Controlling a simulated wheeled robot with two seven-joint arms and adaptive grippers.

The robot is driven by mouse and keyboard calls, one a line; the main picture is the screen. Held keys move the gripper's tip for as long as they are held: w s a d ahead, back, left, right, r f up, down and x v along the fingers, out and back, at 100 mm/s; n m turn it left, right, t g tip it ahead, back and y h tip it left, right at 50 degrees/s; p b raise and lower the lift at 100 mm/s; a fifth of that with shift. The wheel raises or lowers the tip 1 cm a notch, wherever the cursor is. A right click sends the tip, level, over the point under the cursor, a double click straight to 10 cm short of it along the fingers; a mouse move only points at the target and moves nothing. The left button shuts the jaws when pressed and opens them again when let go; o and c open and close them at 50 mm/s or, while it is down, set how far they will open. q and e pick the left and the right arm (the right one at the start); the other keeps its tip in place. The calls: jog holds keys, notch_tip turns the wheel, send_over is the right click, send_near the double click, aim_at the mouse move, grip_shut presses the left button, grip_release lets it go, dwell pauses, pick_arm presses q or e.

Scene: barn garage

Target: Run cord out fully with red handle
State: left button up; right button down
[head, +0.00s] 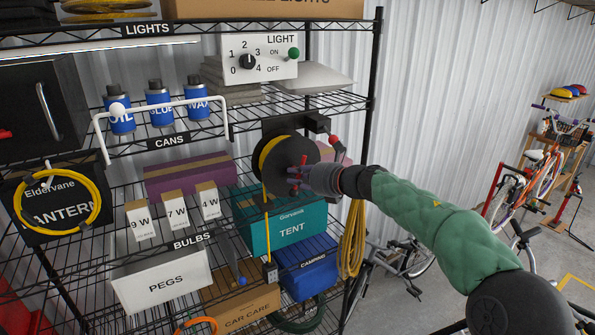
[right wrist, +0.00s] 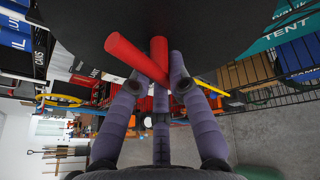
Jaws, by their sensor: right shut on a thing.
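The cord reel (head: 287,165) is a black disc with yellow cord wound on it, mounted at the shelf's right end. Its yellow cord (head: 267,225) hangs straight down to a small dark end piece (head: 269,271) in front of the tent box. My right gripper (head: 300,174) is at the reel's face, shut on the red handle (right wrist: 135,58). In the right wrist view, the red handle lies slanted between the fingertips (right wrist: 156,80), with a second red bar (right wrist: 158,52) beside it. The gripper partly hides the handle in the head view. My left gripper is not in view.
The wire shelf holds a teal tent box (head: 283,222), a blue camping box (head: 306,266) and a pegs bin (head: 165,285). A coiled yellow cord (head: 353,240) hangs right. Bicycles stand behind on open floor.

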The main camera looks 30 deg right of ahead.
jog(key=n+h+p, duration=0.1)
jog(key=n+p, duration=0.1)
jog(key=shift+n+g+h, duration=0.3)
jog(key=shift+h, duration=0.1)
jog(key=shift+d+f+n+h+p, duration=0.1)
jog(key=shift+n+h+p, duration=0.4)
jog(key=shift+p, duration=0.2)
jog(key=shift+d+f+n+h+p, duration=0.1)
jog(key=shift+n+h+p, duration=0.3)
jog(key=shift+n+p, duration=0.25)
jog(key=c, duration=1.1)
grip_release()
jog(key=v, duration=1.2)
jog(key=shift+o, duration=0.3)
